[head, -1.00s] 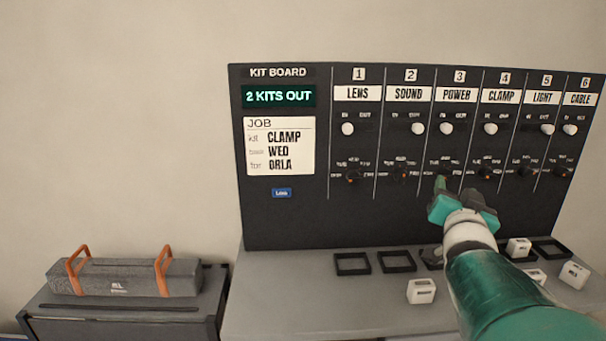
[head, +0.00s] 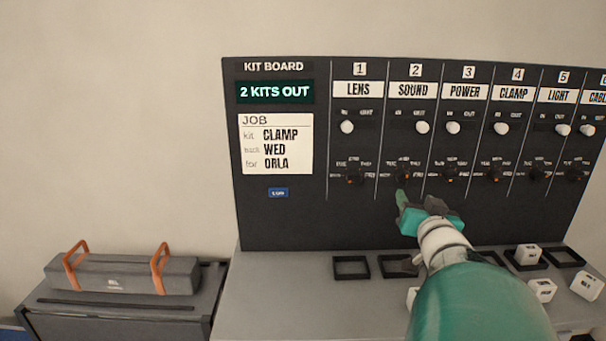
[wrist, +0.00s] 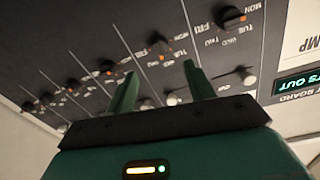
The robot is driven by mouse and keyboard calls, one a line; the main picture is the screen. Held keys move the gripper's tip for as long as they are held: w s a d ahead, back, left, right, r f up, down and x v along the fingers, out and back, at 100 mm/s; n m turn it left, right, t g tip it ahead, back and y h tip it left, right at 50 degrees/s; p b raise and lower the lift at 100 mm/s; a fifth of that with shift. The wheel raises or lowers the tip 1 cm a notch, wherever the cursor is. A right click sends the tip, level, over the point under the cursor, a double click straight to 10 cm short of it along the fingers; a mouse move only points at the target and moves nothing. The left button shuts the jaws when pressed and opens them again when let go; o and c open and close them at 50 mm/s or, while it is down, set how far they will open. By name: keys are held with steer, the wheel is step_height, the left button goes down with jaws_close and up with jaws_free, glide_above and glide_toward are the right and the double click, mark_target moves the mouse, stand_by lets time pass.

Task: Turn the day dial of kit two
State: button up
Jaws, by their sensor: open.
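The day dial of kit two (head: 404,175) is a small dark knob low in the SOUND column of the black kit board (head: 300,225). It also shows in the wrist view (wrist: 160,46), with an orange mark; I cannot read its setting for sure. My gripper (head: 403,200) is just below this dial in the head view. In the wrist view its two green fingers (wrist: 160,82) are apart and empty, with the dial beyond the gap between them. I see no contact. The white slider knob of kit two (head: 422,127) sits at the right, OUT side.
Similar dials stand on both sides, for kit one (head: 352,176) and kit three (head: 450,176). The job card (head: 278,145) reads CLAMP, WED, ORLA. Below are a grey counter (head: 290,300), black square frames (head: 351,267) and white blocks (head: 542,290). A grey case (head: 125,275) lies at left.

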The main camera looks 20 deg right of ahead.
mark_target(405, 181)
steer(key=x, duration=0.9)
steer(key=shift+w+d, duration=0.1)
steer(key=shift+w, duration=0.2)
steer(key=c, duration=1)
